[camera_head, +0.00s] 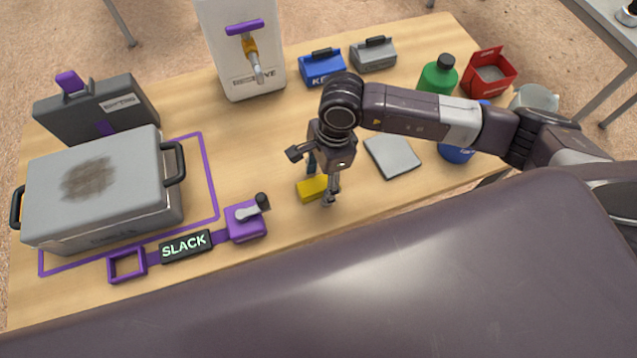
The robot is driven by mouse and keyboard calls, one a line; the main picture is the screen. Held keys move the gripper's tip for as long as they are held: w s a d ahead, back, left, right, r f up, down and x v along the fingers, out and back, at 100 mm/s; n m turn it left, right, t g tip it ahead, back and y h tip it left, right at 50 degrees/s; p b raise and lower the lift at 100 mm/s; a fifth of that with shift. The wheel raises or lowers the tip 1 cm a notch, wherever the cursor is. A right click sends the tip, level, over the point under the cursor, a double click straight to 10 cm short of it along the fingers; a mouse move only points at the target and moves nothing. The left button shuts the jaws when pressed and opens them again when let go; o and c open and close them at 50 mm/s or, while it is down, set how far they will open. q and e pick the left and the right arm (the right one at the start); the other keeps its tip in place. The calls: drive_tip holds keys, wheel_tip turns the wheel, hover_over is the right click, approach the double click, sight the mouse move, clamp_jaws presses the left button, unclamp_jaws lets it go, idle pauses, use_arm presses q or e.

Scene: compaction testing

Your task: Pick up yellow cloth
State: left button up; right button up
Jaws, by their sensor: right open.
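The yellow cloth (312,189) is a small folded yellow block lying on the wooden table, near its front edge and around the middle. My right gripper (322,184) points down at the cloth, with its fingers apart. One finger is in front of the cloth's right end and hides part of it. The other finger is partly hidden behind the gripper body. I cannot tell whether the fingers touch the cloth. My left gripper does not show.
A grey lidded box (100,190) with a dark stain stands at left. A purple crank block (245,220) and SLACK display (185,246) lie at front. A grey square pad (393,157) lies right of the gripper. A white dispenser (238,60) stands behind; bare table lies between.

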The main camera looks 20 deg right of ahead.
sight(320, 184)
drive_tip(key=shift+c, duration=0.7)
drive_tip(key=c, duration=1)
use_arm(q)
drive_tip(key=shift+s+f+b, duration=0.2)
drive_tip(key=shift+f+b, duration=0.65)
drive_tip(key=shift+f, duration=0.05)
use_arm(e)
wheel_tip(320, 184, up, 20)
drive_tip(key=shift+r, duration=0.1)
drive_tip(key=o, duration=0.4)
drive_tip(key=shift+c, duration=0.2)
clamp_jaws()
